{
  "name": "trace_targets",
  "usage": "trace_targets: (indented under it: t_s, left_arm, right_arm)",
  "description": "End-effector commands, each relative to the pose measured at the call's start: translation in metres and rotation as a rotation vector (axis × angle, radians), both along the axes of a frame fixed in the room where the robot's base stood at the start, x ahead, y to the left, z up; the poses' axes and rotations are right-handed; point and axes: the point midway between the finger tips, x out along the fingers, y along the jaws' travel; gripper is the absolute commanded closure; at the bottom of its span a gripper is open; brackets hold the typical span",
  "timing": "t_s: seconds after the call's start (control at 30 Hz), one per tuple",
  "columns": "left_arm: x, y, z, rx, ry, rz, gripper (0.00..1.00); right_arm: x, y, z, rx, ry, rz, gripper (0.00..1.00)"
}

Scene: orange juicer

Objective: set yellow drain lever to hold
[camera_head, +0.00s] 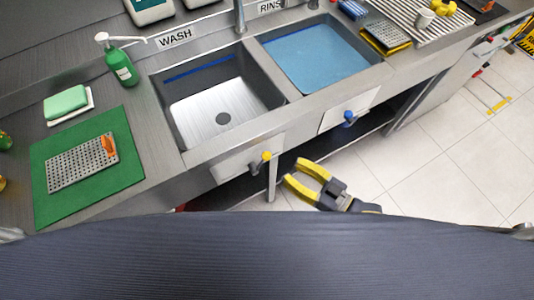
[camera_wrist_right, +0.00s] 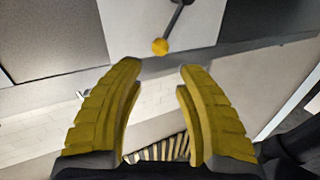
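The yellow drain lever (camera_head: 266,156) is a dark arm with a yellow ball end on the front panel below the wash sink (camera_head: 222,117). My right gripper (camera_head: 295,172) is open and empty, just to the right of the lever in the head view. In the right wrist view the lever's yellow ball (camera_wrist_right: 160,46) lies just beyond the gap between the open yellow fingers (camera_wrist_right: 160,70), apart from them. The wash sink shows no water, and its drain hole is visible. My left gripper is not in view.
A blue lever (camera_head: 349,118) sits on the panel below the rinse sink (camera_head: 318,55), which holds blue liquid. A green soap bottle (camera_head: 121,65) and a green mat (camera_head: 88,197) with a metal grater (camera_head: 82,163) are on the counter. Open floor (camera_head: 450,150) lies to the right.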

Motion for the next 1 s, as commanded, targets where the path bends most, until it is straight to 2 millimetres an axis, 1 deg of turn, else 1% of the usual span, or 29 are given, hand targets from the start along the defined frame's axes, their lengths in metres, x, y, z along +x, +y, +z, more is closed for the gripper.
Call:
trace_targets:
  t_s: [0.03,0.2,0.4,0.5,0.7,1.0]
  left_arm:
    - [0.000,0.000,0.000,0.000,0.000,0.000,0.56]
    - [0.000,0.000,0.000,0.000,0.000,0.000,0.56]
    - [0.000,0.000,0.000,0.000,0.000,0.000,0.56]
    - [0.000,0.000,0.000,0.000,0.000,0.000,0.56]
    - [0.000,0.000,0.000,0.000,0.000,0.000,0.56]
    - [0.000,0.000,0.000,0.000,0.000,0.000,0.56]
  right_arm:
    - [0.007,0.008,0.001,0.003,-0.003,0.000,0.64]
    - [0.024,0.033,0.001,0.002,-0.003,0.000,0.64]
    - [0.041,0.057,0.001,0.000,-0.001,0.001,0.64]
    - [0.047,0.066,0.000,0.001,-0.001,0.000,0.64]
    - [0.055,0.076,0.000,0.000,0.000,0.000,0.64]
    - [0.057,0.079,0.000,-0.001,0.001,0.000,0.64]
